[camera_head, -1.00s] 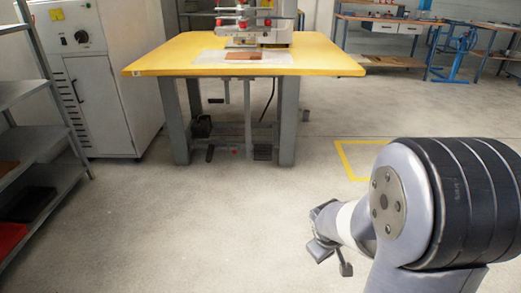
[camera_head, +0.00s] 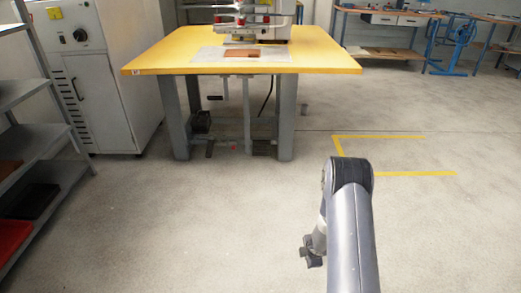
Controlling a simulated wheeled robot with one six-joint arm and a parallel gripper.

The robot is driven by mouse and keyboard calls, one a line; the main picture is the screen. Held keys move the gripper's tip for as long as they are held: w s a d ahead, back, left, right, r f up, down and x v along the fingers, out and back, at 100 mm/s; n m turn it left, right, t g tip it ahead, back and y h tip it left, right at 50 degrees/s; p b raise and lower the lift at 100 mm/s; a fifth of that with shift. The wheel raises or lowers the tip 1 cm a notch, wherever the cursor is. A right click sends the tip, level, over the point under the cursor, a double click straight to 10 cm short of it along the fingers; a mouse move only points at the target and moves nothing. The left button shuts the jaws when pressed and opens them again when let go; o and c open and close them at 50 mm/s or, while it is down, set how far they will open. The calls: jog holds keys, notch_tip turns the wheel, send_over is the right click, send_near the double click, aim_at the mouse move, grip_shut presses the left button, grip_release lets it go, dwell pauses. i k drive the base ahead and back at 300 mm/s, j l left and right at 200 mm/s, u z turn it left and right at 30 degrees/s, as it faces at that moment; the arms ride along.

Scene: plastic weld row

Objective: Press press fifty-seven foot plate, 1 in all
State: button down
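The press (camera_head: 250,20) stands on a yellow-topped table (camera_head: 160,62), its top cut off by the picture edge. Below the table, near the floor between the grey legs, are small dark pedal-like plates: one at the right (camera_head: 262,148) and a narrower one at the left (camera_head: 210,149). I cannot read any number, so I cannot tell which is press fifty-seven's foot plate. My gripper (camera_head: 312,256) hangs low over the floor in front of the table, right of the pedals and apart from them. Its fingers are small and partly turned away.
A white cabinet (camera_head: 110,95) stands left of the table. A grey shelf rack (camera_head: 40,150) with a red tray (camera_head: 12,240) is at the near left. Yellow floor lines (camera_head: 395,173) lie to the right. The floor before the table is clear. Blue workbenches stand at the back right.

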aim_at(260, 148)
jog(key=i+j, duration=0.15)
jog(key=i, duration=0.3)
jog(key=i+j, duration=0.15)
jog(key=i, duration=0.35)
jog(key=i+j+z, duration=0.1)
jog(key=i, duration=0.35)
jog(key=i+j, duration=0.25)
jog(key=i, duration=0.2)
jog(key=i+j+z, duration=0.1)
jog(key=i, duration=0.4)
jog(key=i+j, duration=0.3)
jog(key=i, duration=0.15)
jog(key=i+j, duration=0.15)
jog(key=j, duration=0.2)
